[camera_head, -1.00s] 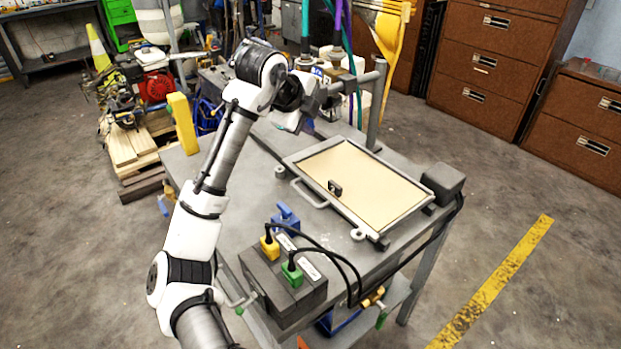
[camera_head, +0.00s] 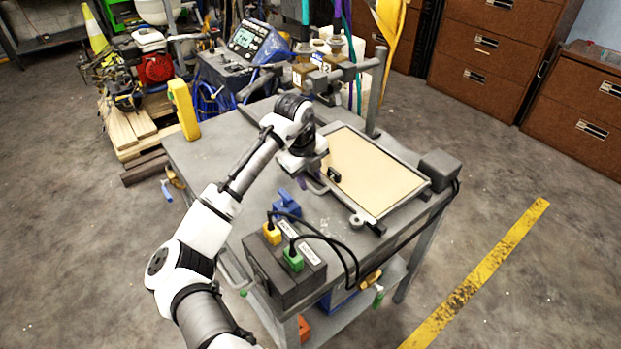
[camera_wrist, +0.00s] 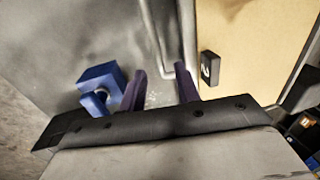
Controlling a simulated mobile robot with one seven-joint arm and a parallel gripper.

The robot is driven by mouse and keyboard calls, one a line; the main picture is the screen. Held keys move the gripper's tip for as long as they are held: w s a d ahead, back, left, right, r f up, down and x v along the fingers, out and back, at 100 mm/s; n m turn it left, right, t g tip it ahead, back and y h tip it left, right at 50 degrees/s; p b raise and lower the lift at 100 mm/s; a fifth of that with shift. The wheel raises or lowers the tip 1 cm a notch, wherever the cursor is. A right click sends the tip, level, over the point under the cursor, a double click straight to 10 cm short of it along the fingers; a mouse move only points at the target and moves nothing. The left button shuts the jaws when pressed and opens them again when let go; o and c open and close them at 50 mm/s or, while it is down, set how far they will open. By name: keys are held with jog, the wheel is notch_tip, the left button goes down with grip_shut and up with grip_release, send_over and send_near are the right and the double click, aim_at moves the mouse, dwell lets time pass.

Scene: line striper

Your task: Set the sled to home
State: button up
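A flat tan panel in a grey metal frame (camera_head: 392,206), which seems to be the sled, lies on the grey cart top. It has a grey bar handle on its left side, partly hidden by my gripper in the head view; the handle (camera_wrist: 157,40) shows in the wrist view. A small dark tab with a white mark (camera_wrist: 209,68) sits on the tan panel (camera_wrist: 250,45). My gripper (camera_head: 303,183) points down at the handle side. In the wrist view its two purple fingers (camera_wrist: 160,88) are apart, with the handle's near end between them; contact cannot be told.
A blue block (camera_head: 287,204) stands left of the handle, close to my gripper. A dark box with yellow and green plugs and cables (camera_head: 285,268) sits at the near edge. A crossbar on a post (camera_head: 340,75) stands behind the panel. A yellow upright block (camera_head: 183,108) is at the left edge.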

jog(key=shift+w+d+f, duration=0.1)
jog(key=shift+f, duration=0.5)
jog(key=shift+w+d+f, duration=0.1)
jog(key=shift+f, duration=0.45)
grip_shut()
